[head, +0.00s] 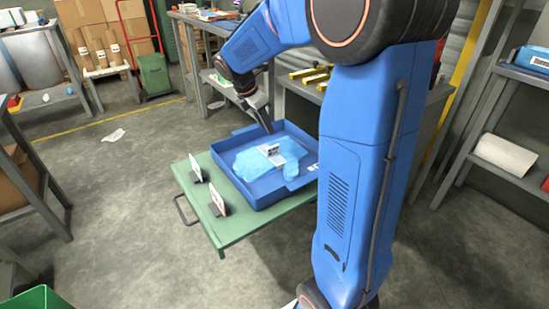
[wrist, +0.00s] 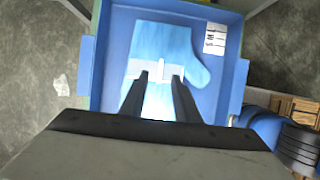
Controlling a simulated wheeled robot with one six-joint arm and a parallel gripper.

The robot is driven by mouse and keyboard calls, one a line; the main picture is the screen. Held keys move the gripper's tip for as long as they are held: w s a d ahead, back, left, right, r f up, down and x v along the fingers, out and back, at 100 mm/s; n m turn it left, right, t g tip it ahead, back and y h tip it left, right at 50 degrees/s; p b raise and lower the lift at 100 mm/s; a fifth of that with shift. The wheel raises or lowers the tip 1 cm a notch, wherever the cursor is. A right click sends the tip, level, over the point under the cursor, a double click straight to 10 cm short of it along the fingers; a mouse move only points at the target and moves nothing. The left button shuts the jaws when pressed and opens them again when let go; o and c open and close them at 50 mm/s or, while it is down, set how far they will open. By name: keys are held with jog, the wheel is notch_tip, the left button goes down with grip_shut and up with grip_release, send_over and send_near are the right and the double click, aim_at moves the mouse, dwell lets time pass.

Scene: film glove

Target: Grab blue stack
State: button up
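The blue stack (head: 270,160) is a light blue, flat, glove-shaped pile with a white band around its middle. It lies in a blue tray (head: 232,172) on a green table. In the wrist view the stack (wrist: 165,48) fills the middle of the tray (wrist: 100,70), its thumb part at right. The white band (wrist: 142,68) runs across it, with a small upright tab at its middle. My gripper (wrist: 160,78) is open and empty, its two fingertips apart over the band. In the head view my gripper (head: 268,130) is above the tray's back part.
The green table (head: 235,228) carries two small upright cards, one at its left (head: 195,168) and one near the front (head: 217,198). The tray's raised walls surround the stack. A white label (wrist: 215,38) is at the tray's upper right. A workbench with yellow items (head: 310,73) stands behind.

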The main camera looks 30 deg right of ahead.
send_over(274, 146)
jog(key=a, duration=0.1)
jog(key=f, duration=0.5)
jog(key=shift+w+a+f, duration=0.15)
jog(key=shift+w+f, duration=0.05)
jog(key=shift+f, duration=0.05)
jog(key=x, duration=0.4)
jog(key=shift+s+a+f, duration=0.2)
jog(key=shift+a+f, duration=0.05)
jog(key=shift+d+f, duration=0.2)
jog(key=shift+f, duration=0.35)
jog(key=shift+c, duration=0.2)
grip_shut()
